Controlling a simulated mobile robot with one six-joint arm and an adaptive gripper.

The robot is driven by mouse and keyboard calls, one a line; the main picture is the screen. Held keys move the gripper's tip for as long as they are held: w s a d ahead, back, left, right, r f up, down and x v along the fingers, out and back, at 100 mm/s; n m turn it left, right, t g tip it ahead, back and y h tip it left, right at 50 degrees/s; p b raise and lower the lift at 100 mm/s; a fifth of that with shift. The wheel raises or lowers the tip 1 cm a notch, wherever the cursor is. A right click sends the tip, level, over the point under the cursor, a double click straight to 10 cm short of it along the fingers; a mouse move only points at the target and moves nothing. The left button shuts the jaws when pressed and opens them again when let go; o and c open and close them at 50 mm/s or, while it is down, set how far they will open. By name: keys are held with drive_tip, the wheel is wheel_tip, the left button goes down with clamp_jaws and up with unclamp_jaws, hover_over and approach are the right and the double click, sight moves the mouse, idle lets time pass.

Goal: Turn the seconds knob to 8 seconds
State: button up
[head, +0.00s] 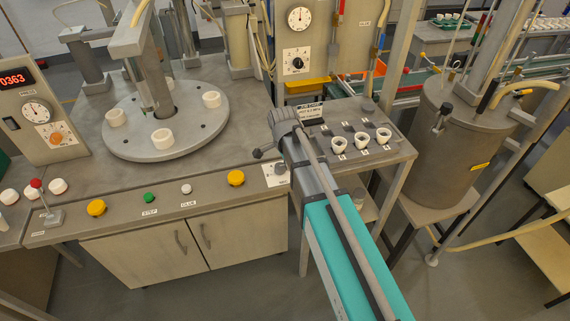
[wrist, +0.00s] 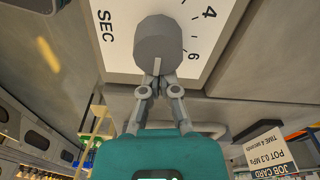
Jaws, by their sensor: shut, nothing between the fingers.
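The seconds knob (wrist: 162,42) is a grey round knob on a white plate marked SEC (wrist: 118,35) in the wrist view. The numerals 4 and 6 show to its right, and a pale pointer line on the knob faces down toward my fingers. No 8 is visible. My gripper (wrist: 158,80) is shut and empty, its fingertips at the knob's lower edge; I cannot tell if they touch it. In the head view the knob (head: 281,168) is at the bench's front right corner, beside my arm. My fingers are not clearly visible there.
A job card (wrist: 268,155) at the lower right of the wrist view seems to read time 4 seconds and pot 0.3 MPa. A yellow button (head: 236,178) is left of the knob. A side table (head: 385,158) with several white cups stands right of my arm.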

drive_tip(key=shift+o, duration=1)
drive_tip(key=shift+s+a+r, duration=0.2)
drive_tip(key=shift+s+a, duration=0.1)
drive_tip(key=shift+s, duration=0.3)
drive_tip(key=o, duration=0.6)
drive_tip(key=shift+a+r+p, duration=0.1)
drive_tip(key=shift+r+p, duration=0.35)
drive_tip(key=shift+r, duration=0.1)
drive_tip(key=shift+o, duration=0.2)
drive_tip(key=shift+w+r+p, duration=0.15)
drive_tip(key=shift+r+p, duration=0.25)
drive_tip(key=shift+w+r+p, duration=0.1)
drive_tip(key=shift+r+p, duration=0.7)
wheel_tip(320, 180, up, 13)
drive_tip(key=p, duration=1.2)
drive_tip(key=shift+f, duration=0.2)
